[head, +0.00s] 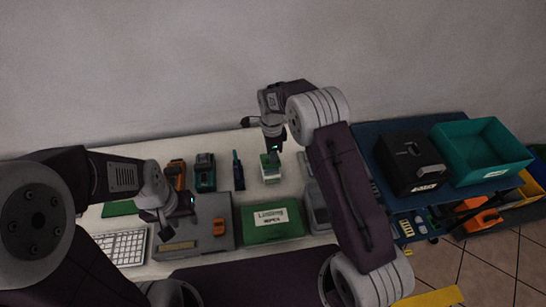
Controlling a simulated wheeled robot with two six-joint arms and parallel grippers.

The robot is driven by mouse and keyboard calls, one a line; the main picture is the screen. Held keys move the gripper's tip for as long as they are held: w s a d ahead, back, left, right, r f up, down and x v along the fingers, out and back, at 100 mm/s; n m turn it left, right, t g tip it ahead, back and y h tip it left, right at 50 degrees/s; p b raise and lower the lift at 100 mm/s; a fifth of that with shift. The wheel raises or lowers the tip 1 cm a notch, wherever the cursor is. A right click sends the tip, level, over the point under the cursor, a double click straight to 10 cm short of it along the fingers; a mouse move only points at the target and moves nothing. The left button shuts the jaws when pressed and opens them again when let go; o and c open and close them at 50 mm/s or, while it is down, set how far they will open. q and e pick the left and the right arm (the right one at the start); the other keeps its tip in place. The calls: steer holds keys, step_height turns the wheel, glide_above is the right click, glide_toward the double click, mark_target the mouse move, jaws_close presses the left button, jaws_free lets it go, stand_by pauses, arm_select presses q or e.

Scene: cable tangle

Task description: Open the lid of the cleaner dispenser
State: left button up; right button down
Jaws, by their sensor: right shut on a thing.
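The cleaner dispenser, which I take to be the small white and green container (271,174), stands on the white table near the back middle. My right gripper (272,149) reaches down from above and is shut on its green top part. The fingertips partly hide that top, and I cannot tell whether the lid is raised. My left gripper (160,225) hangs at the left over the grey case, apart from the dispenser. Its fingers are small and dark here, and I cannot tell whether they are open.
A green labelled box (272,236) lies in front of the dispenser. A dark blue tool (238,178), a dark green device (205,180) and an orange one (176,174) stand left of it. The grey case (214,243) and a keyboard (122,247) are at left. A black box (408,180) and a teal bin (484,178) stand right.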

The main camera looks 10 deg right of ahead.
arm_select(q)
steer(key=shift+s+r+p, duration=0.1)
steer(key=shift+r+p, duration=0.2)
steer(key=shift+r, duration=0.2)
steer(key=shift+s+r, duration=0.1)
